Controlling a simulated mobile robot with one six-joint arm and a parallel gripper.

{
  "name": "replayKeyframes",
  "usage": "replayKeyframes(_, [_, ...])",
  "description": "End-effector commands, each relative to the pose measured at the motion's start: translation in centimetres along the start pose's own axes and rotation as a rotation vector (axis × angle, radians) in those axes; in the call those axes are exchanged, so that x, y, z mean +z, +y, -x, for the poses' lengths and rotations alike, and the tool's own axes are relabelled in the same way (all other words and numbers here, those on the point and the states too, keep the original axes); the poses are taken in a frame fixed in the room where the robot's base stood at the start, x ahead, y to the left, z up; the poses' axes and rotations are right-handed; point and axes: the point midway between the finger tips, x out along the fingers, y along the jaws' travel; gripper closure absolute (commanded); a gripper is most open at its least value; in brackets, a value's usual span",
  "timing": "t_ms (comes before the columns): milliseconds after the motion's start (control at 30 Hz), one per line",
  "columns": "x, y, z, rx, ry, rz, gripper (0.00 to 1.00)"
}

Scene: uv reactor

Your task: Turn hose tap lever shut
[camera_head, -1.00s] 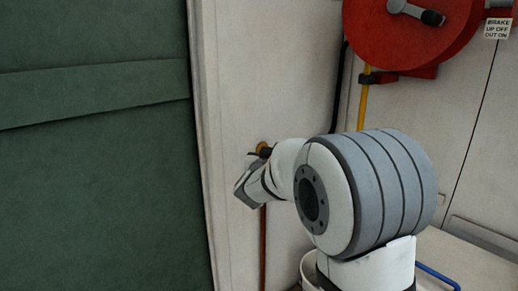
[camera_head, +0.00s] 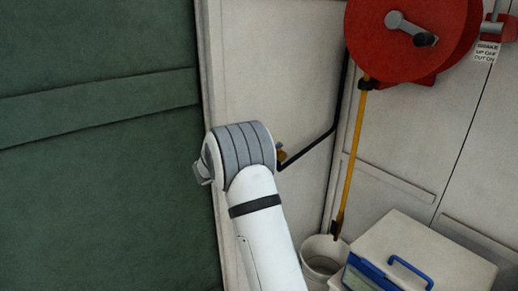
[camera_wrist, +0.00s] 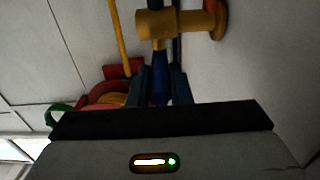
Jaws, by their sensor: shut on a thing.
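The brass hose tap (camera_wrist: 178,22) is at the top of the wrist view, fixed to the pale wall. Its blue lever (camera_wrist: 159,72) points down from the tap body in that view. My gripper (camera_wrist: 160,90) is shut on the lever, with a dark finger on each side of it. In the head view a small part of the brass tap (camera_head: 281,154) shows just right of my arm's grey joint. My arm hides the lever and the fingers there.
A black hose (camera_head: 322,138) runs from the tap up towards the red reel (camera_head: 410,40). A yellow-handled tool (camera_head: 354,165) hangs below the reel over a white bucket (camera_head: 323,258). A white box with a blue handle (camera_head: 410,268) stands at the right. A green panel (camera_head: 95,150) fills the left.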

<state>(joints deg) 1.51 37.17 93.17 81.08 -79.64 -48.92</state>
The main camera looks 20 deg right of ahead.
Motion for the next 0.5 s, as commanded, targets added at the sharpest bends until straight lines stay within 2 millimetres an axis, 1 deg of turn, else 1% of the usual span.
replayKeyframes(33, [-0.4,-0.1,-0.3,0.004,0.003,-0.004,1.0])
replayKeyframes(200, [-0.3,0.2,-0.9,0.022,0.003,-0.005,1.0])
replayKeyframes(467, [-0.3,0.5,-1.4,0.029,0.004,-0.006,1.0])
replayKeyframes(500, [-0.3,0.5,-1.4,0.03,0.004,-0.006,0.8])
